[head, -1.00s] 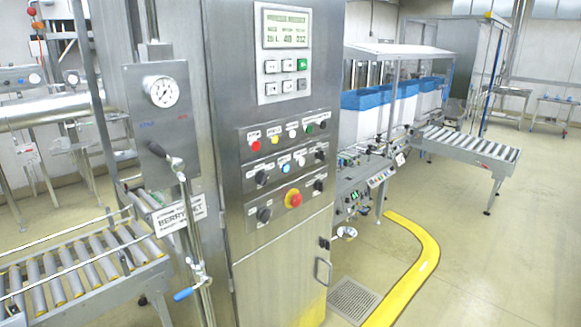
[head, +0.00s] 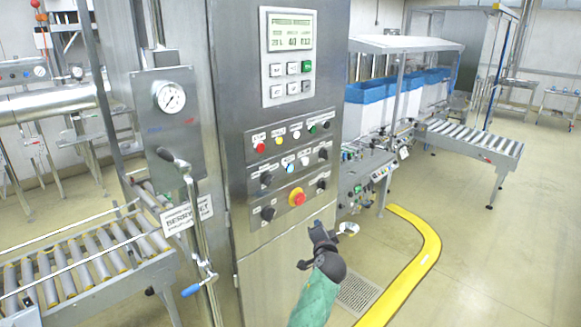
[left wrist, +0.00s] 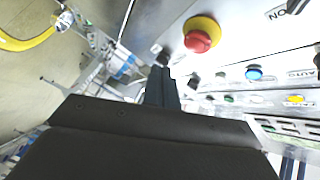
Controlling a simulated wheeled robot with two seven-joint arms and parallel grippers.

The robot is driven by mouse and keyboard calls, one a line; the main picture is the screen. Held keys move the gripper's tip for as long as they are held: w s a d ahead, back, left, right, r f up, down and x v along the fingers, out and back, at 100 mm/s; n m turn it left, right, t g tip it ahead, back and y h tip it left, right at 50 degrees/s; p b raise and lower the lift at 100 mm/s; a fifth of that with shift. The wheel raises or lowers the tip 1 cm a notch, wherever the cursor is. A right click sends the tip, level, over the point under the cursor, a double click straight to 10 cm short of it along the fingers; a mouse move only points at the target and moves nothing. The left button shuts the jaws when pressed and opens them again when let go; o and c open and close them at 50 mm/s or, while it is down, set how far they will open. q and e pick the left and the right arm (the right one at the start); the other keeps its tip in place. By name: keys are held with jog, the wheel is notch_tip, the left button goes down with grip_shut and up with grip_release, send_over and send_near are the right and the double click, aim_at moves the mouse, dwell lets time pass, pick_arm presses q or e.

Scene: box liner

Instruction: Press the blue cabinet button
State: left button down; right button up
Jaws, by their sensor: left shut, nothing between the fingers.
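The blue button (head: 290,168) sits in the middle row of the control panel on the steel cabinet (head: 279,250). In the left wrist view the blue button (left wrist: 254,73) is right of and below the red emergency knob. My left gripper (head: 318,230) is in front of the cabinet, below and to the right of the panel buttons. In the left wrist view its dark fingers (left wrist: 160,72) are together, with nothing held, apart from the blue button. My right gripper is in neither view.
The red emergency knob on its yellow base (head: 297,197) sticks out below the blue button. Black rotary knobs (head: 266,179) flank the rows. A gauge post with a lever (head: 186,180) stands left of the panel. A yellow floor rail (head: 425,240) curves at the right.

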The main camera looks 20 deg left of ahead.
pick_arm(q)
notch_tip(320, 180, up, 16)
jog(key=s+m+t+y, duration=0.1)
jog(key=m+t+y, duration=0.2)
jog(key=m, duration=0.5)
jog(key=shift+f+m+t, duration=0.2)
jog(key=shift+m+t, duration=0.2)
jog(key=shift+t, duration=0.4)
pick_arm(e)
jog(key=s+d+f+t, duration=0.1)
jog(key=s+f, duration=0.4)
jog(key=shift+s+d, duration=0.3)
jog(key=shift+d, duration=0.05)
pick_arm(q)
jog(key=shift+p, duration=0.3)
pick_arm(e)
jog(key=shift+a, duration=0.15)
